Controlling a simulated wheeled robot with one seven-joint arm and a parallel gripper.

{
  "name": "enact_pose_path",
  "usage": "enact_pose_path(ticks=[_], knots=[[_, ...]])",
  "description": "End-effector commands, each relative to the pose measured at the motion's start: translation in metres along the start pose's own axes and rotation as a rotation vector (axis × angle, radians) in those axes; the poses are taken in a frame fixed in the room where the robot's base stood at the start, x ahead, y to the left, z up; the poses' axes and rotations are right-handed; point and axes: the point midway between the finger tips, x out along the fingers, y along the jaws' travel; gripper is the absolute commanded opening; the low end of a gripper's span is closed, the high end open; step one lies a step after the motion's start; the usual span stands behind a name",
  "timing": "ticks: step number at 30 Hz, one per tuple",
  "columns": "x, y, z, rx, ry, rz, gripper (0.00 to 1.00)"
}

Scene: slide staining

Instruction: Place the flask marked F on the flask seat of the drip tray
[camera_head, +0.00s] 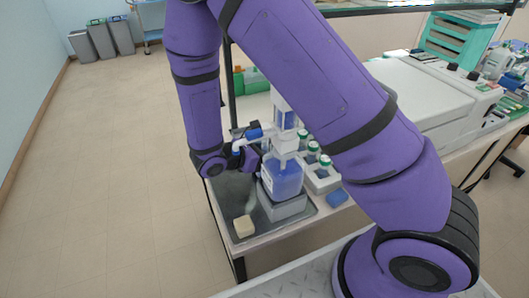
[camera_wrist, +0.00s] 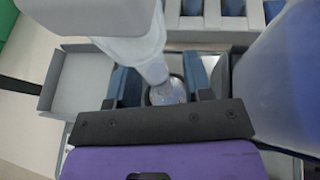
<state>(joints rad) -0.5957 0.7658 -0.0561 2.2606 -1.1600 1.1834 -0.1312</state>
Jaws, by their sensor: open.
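In the wrist view my gripper (camera_wrist: 165,82) is open, with one dark finger on each side of a round, clear glassy piece (camera_wrist: 167,94). A translucent tapered shape (camera_wrist: 145,48) narrows down to it from above. This may be the flask, but no F mark is readable and its outline is partly hidden. I cannot tell whether the fingers touch it. In the head view my gripper is mostly hidden beside the blue bottle. The grey drip tray (camera_head: 233,192) lies at the bench's left end; its flask seat cannot be made out.
A large bottle of blue liquid (camera_head: 283,178) with a dispenser head (camera_head: 284,138) stands on a grey block (camera_head: 284,208), close on my gripper's right in the wrist view (camera_wrist: 290,85). A yellowish sponge (camera_head: 243,226) lies at the front. A white rack (camera_head: 322,184) stands right.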

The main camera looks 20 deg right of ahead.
Motion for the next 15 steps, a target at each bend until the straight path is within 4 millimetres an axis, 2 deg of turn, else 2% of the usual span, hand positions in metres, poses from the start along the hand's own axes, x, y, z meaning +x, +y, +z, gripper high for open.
enact_pose_path(ticks=[6, 15], knots=[[-0.004, 0.0, 0.009, 0.002, 0.001, 0.001, 0.46], [-0.065, 0.0, 0.007, 0.001, 0.002, 0.004, 0.46]])
